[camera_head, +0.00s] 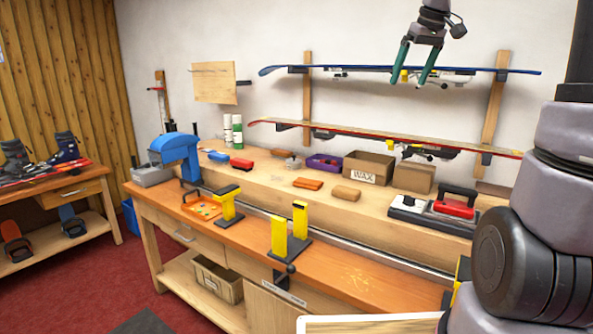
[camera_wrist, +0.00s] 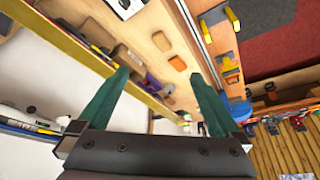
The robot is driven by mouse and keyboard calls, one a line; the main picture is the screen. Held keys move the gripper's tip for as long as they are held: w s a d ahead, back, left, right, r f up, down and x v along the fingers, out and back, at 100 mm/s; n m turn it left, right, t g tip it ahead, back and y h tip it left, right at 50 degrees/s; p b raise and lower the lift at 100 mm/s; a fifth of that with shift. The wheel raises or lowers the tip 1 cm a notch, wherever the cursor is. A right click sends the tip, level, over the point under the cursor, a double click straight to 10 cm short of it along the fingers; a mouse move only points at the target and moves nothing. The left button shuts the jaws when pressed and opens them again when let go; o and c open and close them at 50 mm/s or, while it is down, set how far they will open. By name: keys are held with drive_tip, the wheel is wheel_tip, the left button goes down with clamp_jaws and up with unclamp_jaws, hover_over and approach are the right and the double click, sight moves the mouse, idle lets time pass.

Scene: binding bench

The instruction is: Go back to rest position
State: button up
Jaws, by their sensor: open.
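My gripper (camera_head: 412,64) is raised at the top right of the head view, in front of the upper wall-mounted ski. Its two green fingers are spread apart with nothing between them. In the wrist view the open fingers (camera_wrist: 158,95) reach out over the bench, and the space between them is empty. The wooden bench (camera_head: 350,283) stands below the gripper, well apart from it.
A blue ski (camera_head: 350,69) and a red ski (camera_head: 345,134) rest on wall brackets near my gripper. The bench holds yellow vise posts (camera_head: 279,237), a WAX box (camera_head: 369,167), a red iron (camera_head: 455,203) and a blue machine (camera_head: 176,149). A second table (camera_head: 75,190) stands left.

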drive_tip(key=s+a+f+m+t, duration=0.1)
drive_tip(key=s+a+f+m, duration=0.1)
drive_tip(key=s, duration=0.9)
drive_tip(key=s+a+f+m+t, duration=0.1)
drive_tip(key=s+m, duration=0.4)
drive_tip(key=s, duration=0.7)
wheel_tip(320, 180, down, 3)
drive_tip(key=shift+s+a+r+m+t+y, duration=0.1)
drive_tip(key=shift+s+a+m+t+y, duration=0.25)
drive_tip(key=shift+a, duration=0.3)
